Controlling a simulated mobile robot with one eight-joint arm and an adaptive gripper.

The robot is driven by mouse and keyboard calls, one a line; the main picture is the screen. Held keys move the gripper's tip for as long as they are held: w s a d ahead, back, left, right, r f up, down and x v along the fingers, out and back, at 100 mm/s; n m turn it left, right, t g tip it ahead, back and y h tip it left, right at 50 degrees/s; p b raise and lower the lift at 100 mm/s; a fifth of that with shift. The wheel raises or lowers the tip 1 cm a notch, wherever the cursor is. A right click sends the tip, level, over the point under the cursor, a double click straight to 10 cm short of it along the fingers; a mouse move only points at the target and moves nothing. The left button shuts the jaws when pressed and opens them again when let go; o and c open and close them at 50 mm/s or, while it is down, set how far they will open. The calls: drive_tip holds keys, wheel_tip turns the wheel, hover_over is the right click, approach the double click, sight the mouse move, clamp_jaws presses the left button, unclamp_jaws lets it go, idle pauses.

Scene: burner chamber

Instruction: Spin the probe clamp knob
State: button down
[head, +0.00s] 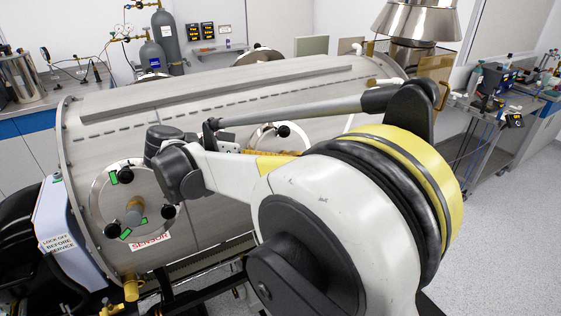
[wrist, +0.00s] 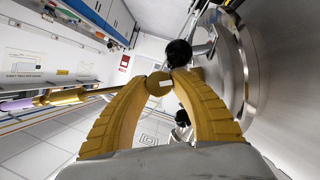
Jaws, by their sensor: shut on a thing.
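In the wrist view, the two ridged yellow fingers of my gripper (wrist: 167,80) are closed in on a round brass knob (wrist: 157,88) with a small pale mark on its face. It looks like the probe clamp knob. A brass rod (wrist: 66,97) with a purplish end reaches left from beside the fingers. A black ball knob (wrist: 179,52) is just beyond the fingertips. In the head view, my arm hides most of my gripper and the brass knob; only a strip of ridged yellow finger shows beside the chamber.
The large steel chamber (head: 95,128) fills the middle. Its left port has black knobs (head: 168,211), green tags and a SENSOR label (head: 150,242). A round port with a black knob (head: 283,130) is behind my arm. Open floor (head: 505,235) is at right.

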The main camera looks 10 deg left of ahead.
idle(0.4)
drive_tip(key=c, duration=1.1)
unclamp_jaws()
wheel_tip(320, 180, up, 10)
